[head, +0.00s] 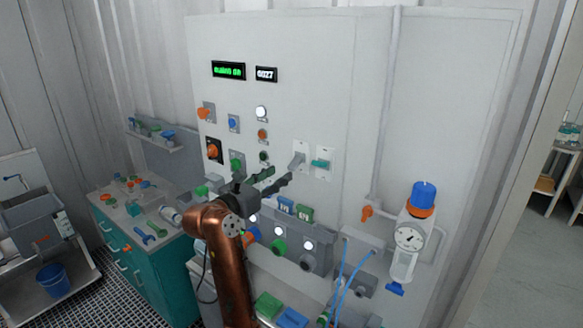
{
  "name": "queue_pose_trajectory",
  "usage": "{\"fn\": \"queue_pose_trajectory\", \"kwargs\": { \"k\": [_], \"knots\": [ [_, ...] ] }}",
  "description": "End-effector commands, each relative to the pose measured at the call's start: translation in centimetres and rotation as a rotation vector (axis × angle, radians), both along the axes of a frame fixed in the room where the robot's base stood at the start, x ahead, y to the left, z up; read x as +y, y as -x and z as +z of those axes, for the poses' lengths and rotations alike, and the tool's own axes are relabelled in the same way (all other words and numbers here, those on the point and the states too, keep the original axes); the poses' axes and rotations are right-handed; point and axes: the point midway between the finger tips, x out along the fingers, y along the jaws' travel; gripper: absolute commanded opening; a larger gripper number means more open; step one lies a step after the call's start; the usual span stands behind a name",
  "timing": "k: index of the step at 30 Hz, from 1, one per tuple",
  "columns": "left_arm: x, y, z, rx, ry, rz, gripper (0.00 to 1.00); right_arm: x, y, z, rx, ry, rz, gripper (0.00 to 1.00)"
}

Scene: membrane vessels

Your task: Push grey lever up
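The grey lever (298,161) sits on a white plate on the upright panel, right of the column of buttons. Its handle appears to tilt down to the left. A teal lever (320,163) is on a similar plate just to its right. My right gripper (281,174) is in front of the panel, just below and left of the grey lever, its fingers pointing right. The fingers look apart with nothing between them. I cannot tell whether a fingertip touches the lever. My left gripper is not in view.
An orange knob (206,113), a lit white button (261,112) and two displays (229,71) are on the panel. A gauge unit (408,237) with a blue cap stands out at right. A teal workbench (135,262) with tools stands at left.

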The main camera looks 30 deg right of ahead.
Motion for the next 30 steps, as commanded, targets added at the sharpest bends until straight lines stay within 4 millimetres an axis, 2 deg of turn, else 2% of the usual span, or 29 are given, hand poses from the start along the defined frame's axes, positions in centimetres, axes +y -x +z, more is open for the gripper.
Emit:
{"fn": "queue_pose_trajectory", "kwargs": {
  "k": [9, 13, 25, 30],
  "knots": [
    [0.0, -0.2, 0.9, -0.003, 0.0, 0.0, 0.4, -4.7, -1.7, 0.2, 0.001, 0.004, -0.005, 0.36],
    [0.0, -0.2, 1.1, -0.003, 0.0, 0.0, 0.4, -6.0, -2.3, 0.1, 0.0, 0.004, -0.003, 0.36],
    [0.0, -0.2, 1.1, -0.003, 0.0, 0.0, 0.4, -6.6, -2.6, 0.0, 0.0, 0.004, -0.003, 0.36],
    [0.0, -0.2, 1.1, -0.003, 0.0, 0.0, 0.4, -6.6, -2.6, 0.0, 0.0, 0.004, -0.003, 0.24]
  ]
}}
